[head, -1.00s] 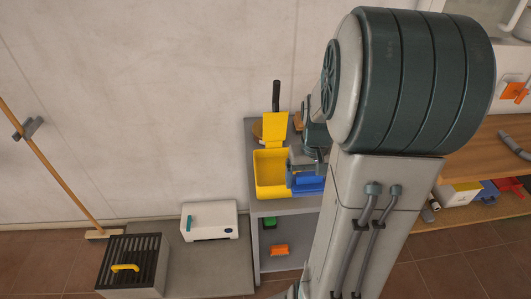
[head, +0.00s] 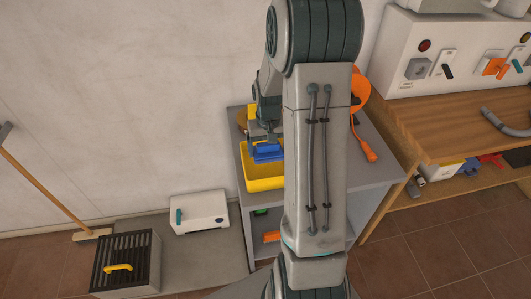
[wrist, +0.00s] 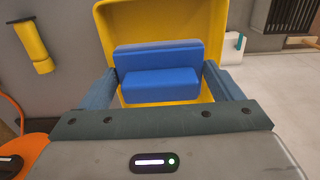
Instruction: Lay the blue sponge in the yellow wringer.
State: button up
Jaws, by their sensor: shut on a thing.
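The blue sponge (head: 267,153) is held in my gripper (head: 264,144) above the yellow wringer (head: 266,184). In the wrist view the sponge (wrist: 162,82) sits between both fingers of my gripper (wrist: 160,80), its long side across the picture. Behind and around it shows the yellow inside of the wringer (wrist: 118,22). I cannot tell whether the sponge touches the wringer's floor. My arm hides the wringer's right part in the head view.
The wringer stands on a grey shelf unit (head: 375,158) against the wall. An orange coiled item (head: 361,98) lies to the right of my arm. A white box (head: 200,212) and a dark grated box (head: 125,262) stand low at the left.

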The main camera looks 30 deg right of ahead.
aim_at(265, 155)
jog(key=shift+w+a+f, duration=0.1)
jog(key=shift+w+f, duration=0.25)
jog(key=shift+w, duration=0.25)
jog(key=shift+f+p, duration=0.5)
jog(key=shift+f, duration=1.55)
jog(key=shift+f, duration=0.15)
jog(key=o, duration=0.7)
